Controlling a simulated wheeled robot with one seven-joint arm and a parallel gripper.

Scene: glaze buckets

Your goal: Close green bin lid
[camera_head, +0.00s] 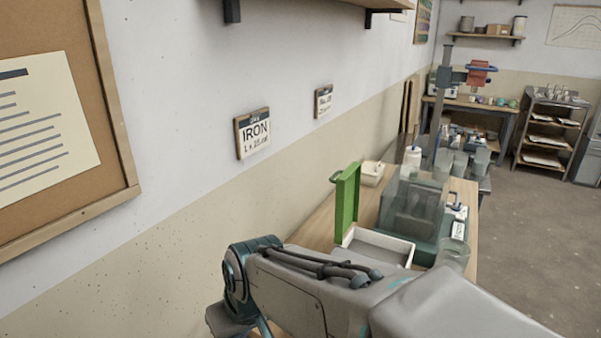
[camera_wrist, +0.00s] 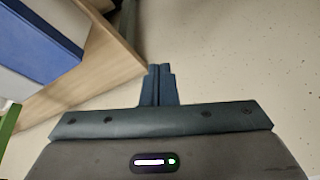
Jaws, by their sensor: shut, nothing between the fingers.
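The green bin lid (camera_head: 347,198) stands open, roughly upright, at the left side of a pale, open-topped bin (camera_head: 405,246) on the wooden bench in the head view. The bin's front is partly hidden by my arm. In the wrist view, my gripper (camera_wrist: 158,70) is shut and empty, with its fingers close together, beside the bench edge and over bare wall or floor; I cannot tell which. A green strip (camera_wrist: 8,122) at the left edge of the wrist view looks like part of the lid, apart from my fingers. The head view does not show my fingers.
The wooden bench (camera_wrist: 98,72) and a blue-and-white box-like thing (camera_wrist: 45,42) lie at the upper left of the wrist view. In the head view, a clear box (camera_head: 411,205) stands right of the lid and a small white container (camera_head: 372,173) behind it. The wall runs close on the left.

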